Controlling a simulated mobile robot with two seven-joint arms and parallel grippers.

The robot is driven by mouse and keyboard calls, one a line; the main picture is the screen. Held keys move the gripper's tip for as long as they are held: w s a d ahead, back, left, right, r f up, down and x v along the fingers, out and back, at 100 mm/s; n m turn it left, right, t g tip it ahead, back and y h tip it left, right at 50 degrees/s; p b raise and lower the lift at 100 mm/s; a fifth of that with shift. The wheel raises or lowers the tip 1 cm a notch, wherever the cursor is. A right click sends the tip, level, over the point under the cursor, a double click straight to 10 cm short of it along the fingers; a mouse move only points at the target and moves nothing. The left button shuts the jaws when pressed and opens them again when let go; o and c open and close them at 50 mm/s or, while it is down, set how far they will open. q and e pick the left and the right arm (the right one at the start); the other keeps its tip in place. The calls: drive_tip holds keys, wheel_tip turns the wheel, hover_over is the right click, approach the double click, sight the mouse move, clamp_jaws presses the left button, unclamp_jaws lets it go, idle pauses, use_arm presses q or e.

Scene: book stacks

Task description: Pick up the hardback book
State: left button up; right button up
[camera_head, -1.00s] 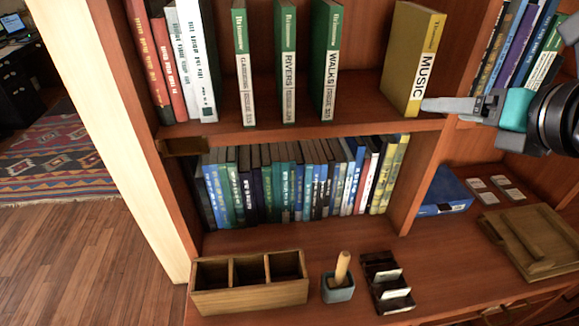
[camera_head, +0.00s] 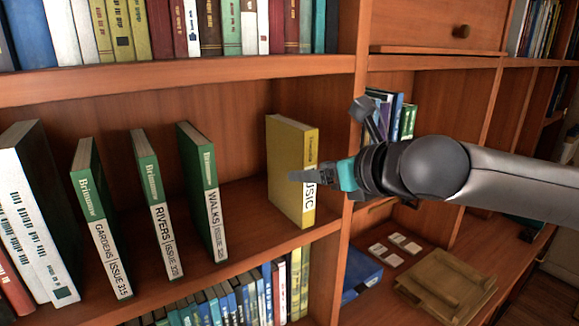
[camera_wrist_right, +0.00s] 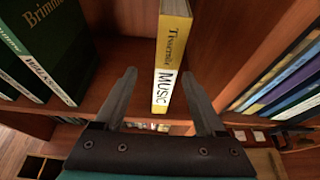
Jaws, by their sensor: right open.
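The yellow hardback book (camera_head: 291,170) with MUSIC on its white spine label stands upright at the right end of a shelf. It also shows in the right wrist view (camera_wrist_right: 172,52), its spine facing the camera. My right gripper (camera_head: 327,141) is open and empty in front of the spine. In the right wrist view the two fingers (camera_wrist_right: 158,75) point toward the book, one on each side of its spine in the picture. I cannot tell whether either finger touches it. In the head view a finger covers part of the label. My left gripper is out of view.
Green books labelled WALKS (camera_head: 204,190), RIVERS (camera_head: 158,202) and GARDENS (camera_head: 101,217) stand left of the yellow book, with free shelf between. A vertical divider (camera_head: 347,135) stands close on its right. Below right lie a blue book (camera_head: 360,273) and a wooden tray (camera_head: 445,283).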

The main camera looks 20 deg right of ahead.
sight(292, 169)
drive_tip(key=shift+d+x, duration=0.15)
drive_tip(key=shift+x, duration=2.25)
drive_tip(key=shift+d+x, duration=0.2)
drive_tip(key=shift+x, duration=2.2)
clamp_jaws()
drive_tip(key=shift+r, duration=0.15)
